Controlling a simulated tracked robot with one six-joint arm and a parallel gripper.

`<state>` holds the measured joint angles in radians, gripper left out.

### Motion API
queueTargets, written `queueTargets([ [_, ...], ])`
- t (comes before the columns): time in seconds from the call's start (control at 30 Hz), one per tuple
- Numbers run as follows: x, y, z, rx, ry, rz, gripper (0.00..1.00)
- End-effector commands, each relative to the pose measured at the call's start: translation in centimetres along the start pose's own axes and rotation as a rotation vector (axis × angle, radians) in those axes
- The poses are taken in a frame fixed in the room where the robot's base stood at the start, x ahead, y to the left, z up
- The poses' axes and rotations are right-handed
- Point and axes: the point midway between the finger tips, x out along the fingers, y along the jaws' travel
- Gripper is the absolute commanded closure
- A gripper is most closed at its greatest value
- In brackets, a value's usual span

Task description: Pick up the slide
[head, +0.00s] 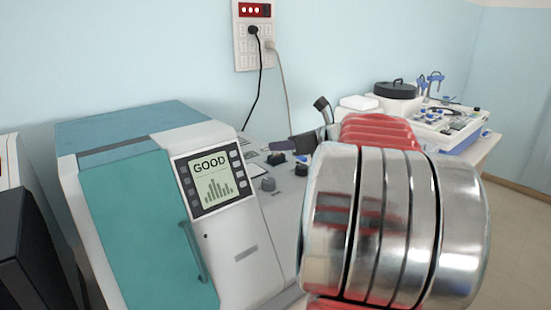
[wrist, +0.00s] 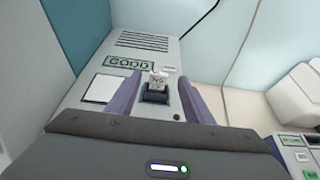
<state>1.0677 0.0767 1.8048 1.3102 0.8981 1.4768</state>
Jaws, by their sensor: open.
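In the wrist view, a small pale piece with dark marks, which looks like the slide's end (wrist: 159,79), sticks up from a dark blue holder (wrist: 157,97) on a light grey machine panel. My gripper (wrist: 160,80) is open. Its two purple-grey fingers lie to the left and right of the slide, with a gap visible on each side. The slide's lower part is hidden in the holder. In the head view, my silver and red arm covers much of the right side, and I cannot make out the slide there.
A teal and grey machine (head: 135,220) with a screen reading GOOD (head: 213,178) stands at left in the head view. A wall socket panel (head: 253,50) with cables is behind.

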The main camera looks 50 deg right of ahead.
Motion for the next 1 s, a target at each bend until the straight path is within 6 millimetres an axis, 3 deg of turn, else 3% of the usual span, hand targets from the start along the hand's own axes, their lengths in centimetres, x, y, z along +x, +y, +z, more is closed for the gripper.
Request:
queueTargets([
  [0.4, 4.7, 0.3, 0.0, 0.000, 0.001, 0.002, 0.53],
  [1.0, 4.8, 0.2, 0.0, 0.001, 0.001, -0.001, 0.55],
])
